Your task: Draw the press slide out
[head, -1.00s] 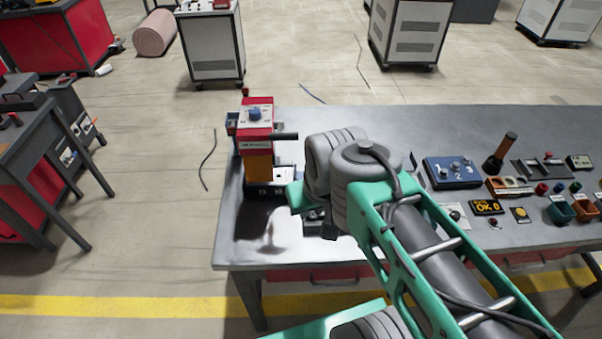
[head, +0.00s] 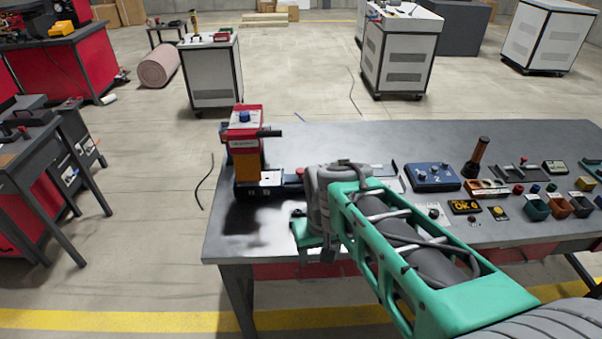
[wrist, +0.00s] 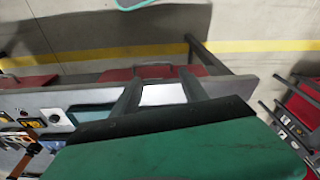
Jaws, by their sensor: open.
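The press (head: 245,150) stands at the left end of the grey table in the head view, with a red head, an orange column and a black lever to the right. At its foot is a dark base with a pale plate (head: 270,179), which looks like the slide; its right part runs behind my arm. My gripper (wrist: 160,78) shows two dark fingers, spread apart with nothing held, in the wrist view. In the head view my wrist is to the right of and nearer than the press, apart from it; the fingertips are mostly hidden there.
The grey table (head: 350,140) is clear behind the press. To the right are a blue button box (head: 432,177), a yellow-lettered display (head: 465,207), a dark upright handle (head: 476,155) and small coloured bins (head: 558,206). The wrist view shows the table edge (wrist: 240,87) and floor beyond.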

